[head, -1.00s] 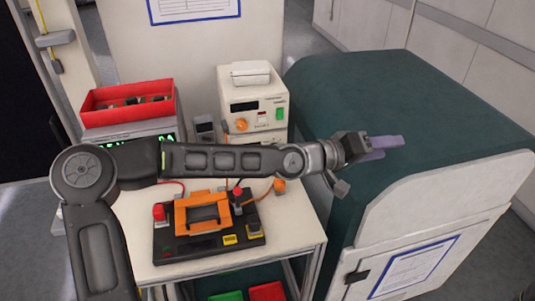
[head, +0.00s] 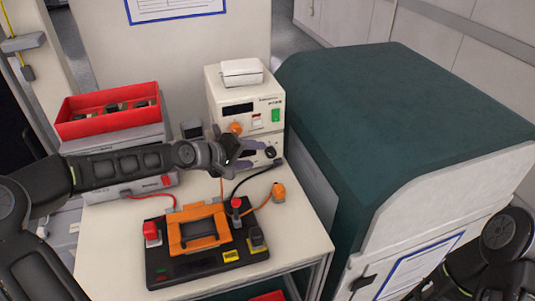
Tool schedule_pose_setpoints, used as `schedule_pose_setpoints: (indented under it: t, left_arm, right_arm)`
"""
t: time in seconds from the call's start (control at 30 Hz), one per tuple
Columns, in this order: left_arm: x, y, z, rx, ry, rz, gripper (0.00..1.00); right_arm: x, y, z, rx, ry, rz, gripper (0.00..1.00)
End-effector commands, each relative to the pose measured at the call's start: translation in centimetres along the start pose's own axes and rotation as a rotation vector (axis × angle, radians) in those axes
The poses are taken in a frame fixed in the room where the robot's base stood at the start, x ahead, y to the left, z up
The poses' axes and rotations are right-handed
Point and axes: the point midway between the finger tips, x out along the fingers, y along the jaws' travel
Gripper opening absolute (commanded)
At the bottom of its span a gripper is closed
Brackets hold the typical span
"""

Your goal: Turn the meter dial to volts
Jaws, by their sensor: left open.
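A cream instrument (head: 222,92) stands at the back of the trolley, with an orange knob (head: 236,128), a dark display and a green switch. A second cream unit below it carries a black knob (head: 270,152). A small dark grey device (head: 191,130) stands to their left. I cannot tell which of these is the meter, and no dial markings are readable. My left gripper (head: 262,154) is open and empty, in front of the lower unit and left of the black knob. It hides part of that unit. My right gripper is out of view.
A red bin (head: 68,112) sits on equipment at left. A large green-topped cabinet (head: 390,110) stands at right. My right arm shows at the lower right.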

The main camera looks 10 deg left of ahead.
Motion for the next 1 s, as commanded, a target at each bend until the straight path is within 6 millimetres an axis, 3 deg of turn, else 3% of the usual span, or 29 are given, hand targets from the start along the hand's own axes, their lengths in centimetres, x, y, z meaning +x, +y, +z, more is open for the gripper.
schedule_pose_setpoints:
  t: [0.27, 0.73, 1.0]
  left_arm:
    - [0.7, 0.1, 0.0, 0.002, 0.0, 0.003, 0.52]
    - [6.6, 0.2, 0.1, 0.002, -0.002, 0.003, 0.52]
    - [7.9, 0.1, 0.0, 0.001, 0.0, 0.002, 0.52]
  right_arm:
    - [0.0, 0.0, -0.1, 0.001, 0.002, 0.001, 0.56]
    - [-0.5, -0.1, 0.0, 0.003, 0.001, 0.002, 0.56]
    - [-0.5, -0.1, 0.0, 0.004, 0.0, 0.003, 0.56]
